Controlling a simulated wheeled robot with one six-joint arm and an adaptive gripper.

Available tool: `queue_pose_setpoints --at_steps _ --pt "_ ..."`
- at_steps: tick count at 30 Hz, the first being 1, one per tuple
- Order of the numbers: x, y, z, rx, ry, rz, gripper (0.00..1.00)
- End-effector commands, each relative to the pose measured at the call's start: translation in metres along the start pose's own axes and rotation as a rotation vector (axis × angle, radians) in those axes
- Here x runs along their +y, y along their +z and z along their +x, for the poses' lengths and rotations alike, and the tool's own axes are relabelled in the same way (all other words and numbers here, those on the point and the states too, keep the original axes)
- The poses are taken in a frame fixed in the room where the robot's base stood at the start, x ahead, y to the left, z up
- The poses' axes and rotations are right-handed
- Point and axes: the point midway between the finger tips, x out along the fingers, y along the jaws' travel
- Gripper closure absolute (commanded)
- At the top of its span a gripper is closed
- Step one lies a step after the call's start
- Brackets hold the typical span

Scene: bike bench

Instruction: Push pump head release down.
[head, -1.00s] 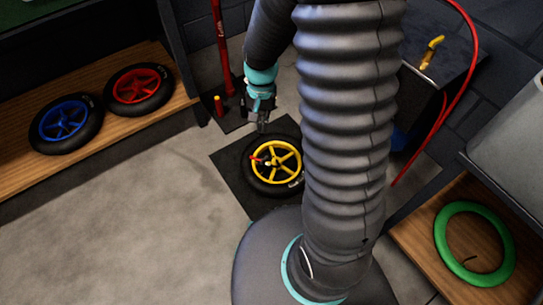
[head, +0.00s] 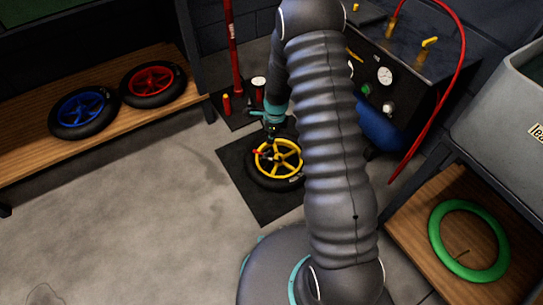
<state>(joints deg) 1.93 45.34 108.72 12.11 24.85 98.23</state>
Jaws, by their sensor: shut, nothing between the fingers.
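The wheel with yellow spokes and a black tyre (head: 259,178) lies flat on a dark mat (head: 241,198). A small red part (head: 257,153), which looks like the pump head's release, shows at the wheel's upper left spokes; it is too small to tell its position. My gripper (head: 271,138) is shut and empty, pointing down over the wheel's far side, close to the red part. I cannot tell whether it touches anything. My arm hides the wheel's right edge.
A red floor pump (head: 232,55) stands behind the mat. A shelf (head: 28,158) at left holds blue (head: 84,112) and red (head: 153,86) wheels. A dark unit with a gauge (head: 385,75) and red hose (head: 431,118) stands right. A green tyre (head: 435,235) lies on the right shelf.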

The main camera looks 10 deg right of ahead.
Motion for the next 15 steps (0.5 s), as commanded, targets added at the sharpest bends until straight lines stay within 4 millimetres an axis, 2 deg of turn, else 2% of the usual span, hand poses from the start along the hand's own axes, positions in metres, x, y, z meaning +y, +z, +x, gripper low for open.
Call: queue_pose_setpoints --at_steps 6,15 --pt "-0.0078 -0.0041 -0.0006 -0.008 -0.027 0.197 1.00" --pt "-0.0072 -0.0033 -0.0007 -0.008 -0.027 0.238 1.00"
